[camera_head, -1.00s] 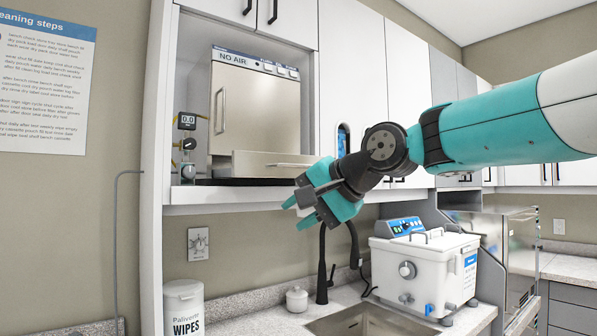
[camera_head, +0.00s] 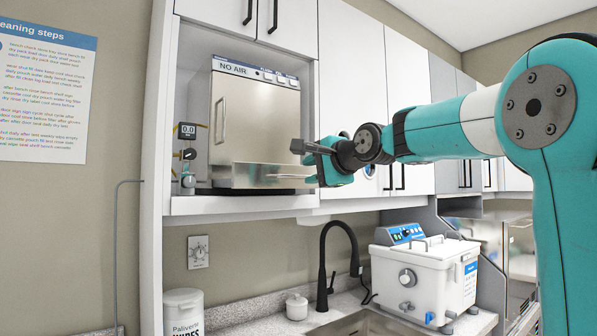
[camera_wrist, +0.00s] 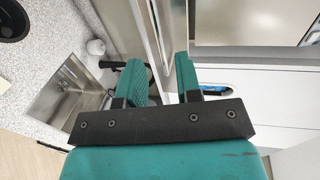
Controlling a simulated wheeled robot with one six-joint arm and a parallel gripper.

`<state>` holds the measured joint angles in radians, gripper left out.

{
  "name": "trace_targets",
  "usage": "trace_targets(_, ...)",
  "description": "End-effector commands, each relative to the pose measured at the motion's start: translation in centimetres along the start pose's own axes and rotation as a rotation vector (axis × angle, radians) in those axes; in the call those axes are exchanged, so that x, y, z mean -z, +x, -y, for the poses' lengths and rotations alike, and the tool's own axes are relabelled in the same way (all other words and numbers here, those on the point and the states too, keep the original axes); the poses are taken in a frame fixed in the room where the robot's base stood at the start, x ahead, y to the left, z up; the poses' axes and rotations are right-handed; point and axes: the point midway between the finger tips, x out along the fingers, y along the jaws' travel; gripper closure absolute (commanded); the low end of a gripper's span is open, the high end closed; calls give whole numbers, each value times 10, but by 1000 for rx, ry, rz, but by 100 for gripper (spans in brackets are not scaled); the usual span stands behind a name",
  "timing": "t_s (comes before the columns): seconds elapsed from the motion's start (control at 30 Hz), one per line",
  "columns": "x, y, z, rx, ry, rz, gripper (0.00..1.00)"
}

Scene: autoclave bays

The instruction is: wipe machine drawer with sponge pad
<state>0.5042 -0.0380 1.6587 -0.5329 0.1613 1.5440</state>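The machine (camera_head: 257,120), a steel-fronted box labelled NO AIR, stands in the cabinet niche. Its drawer (camera_head: 250,174) is the low steel front with a bar handle, and its right end reaches past the door. How far it stands out I cannot tell. My gripper (camera_head: 308,163) is at the right end of the drawer in the head view, overlapping it; contact cannot be told. No sponge pad can be made out in either view.
Gauges (camera_head: 187,158) stand left of the machine on the white shelf (camera_head: 240,203). Below are a black tap (camera_head: 325,265), a sink (camera_head: 365,323), a white bath unit (camera_head: 425,275) and a wipes tub (camera_head: 183,312). White cabinet doors (camera_head: 350,70) flank the niche on the right.

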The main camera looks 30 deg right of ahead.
Motion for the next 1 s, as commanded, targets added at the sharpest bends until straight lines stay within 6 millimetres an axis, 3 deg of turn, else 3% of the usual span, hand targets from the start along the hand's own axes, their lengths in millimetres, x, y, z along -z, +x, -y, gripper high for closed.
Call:
trace_targets(0.1, -1, 25, 2, -2, 0, 4, 68)
trace_targets(0.3, 0, 50, 2, 0, 0, 2, 68)
trace_targets(0.7, 0, 58, 0, 1, -1, 0, 68)
trace_targets(0.87, 0, 58, 0, 0, -1, 0, 100)
trace_targets(1.0, 0, 58, 0, 0, -1, 0, 100)
